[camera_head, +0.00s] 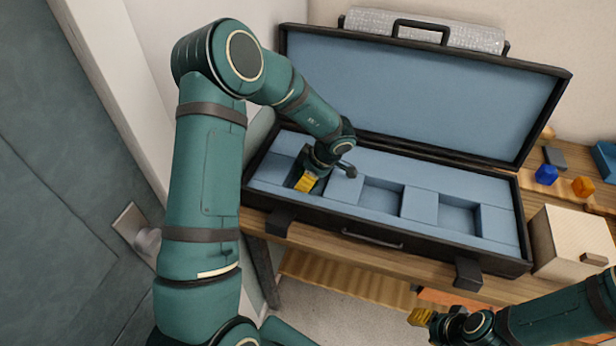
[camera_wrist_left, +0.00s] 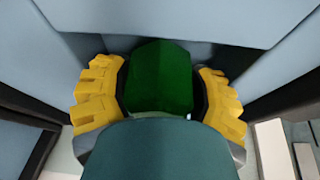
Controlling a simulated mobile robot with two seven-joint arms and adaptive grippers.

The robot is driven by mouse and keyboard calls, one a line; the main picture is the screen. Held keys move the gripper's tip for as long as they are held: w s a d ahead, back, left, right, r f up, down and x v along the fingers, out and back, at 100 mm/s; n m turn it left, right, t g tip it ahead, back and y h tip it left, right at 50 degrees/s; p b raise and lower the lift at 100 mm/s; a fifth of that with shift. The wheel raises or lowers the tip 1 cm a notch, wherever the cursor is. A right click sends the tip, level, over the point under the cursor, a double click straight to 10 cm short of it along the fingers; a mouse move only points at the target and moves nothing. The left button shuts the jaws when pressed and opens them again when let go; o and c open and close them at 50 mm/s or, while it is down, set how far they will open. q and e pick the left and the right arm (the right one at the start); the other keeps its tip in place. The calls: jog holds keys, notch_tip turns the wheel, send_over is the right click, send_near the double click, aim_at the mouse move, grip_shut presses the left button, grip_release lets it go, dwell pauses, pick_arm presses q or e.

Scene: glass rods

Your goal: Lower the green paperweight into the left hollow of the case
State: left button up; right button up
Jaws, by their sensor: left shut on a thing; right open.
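The black case (camera_head: 369,236) lies open on the wooden table, lined with blue foam that has several hollows. My left gripper (camera_head: 307,183) is down at the left hollow (camera_head: 294,178). In the left wrist view the green paperweight (camera_wrist_left: 160,76) sits between the yellow fingers of the left gripper (camera_wrist_left: 160,92), which is shut on it. Blue foam walls rise around it there; whether it touches the bottom is hidden. The paperweight is hidden in the head view. The middle hollow (camera_head: 381,196) and right hollow (camera_head: 459,217) are empty. My right gripper (camera_head: 422,317) is open, low at the front right.
The raised lid (camera_head: 420,95) stands behind the case. To the right are a blue piece (camera_head: 546,174), an orange piece (camera_head: 583,186), and a pale box (camera_head: 570,243) with a dark handle. A door (camera_head: 60,200) with a handle is at the left.

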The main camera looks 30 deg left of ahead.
pick_arm(q)
jog(key=shift+f, duration=0.35)
dwell(0.3)
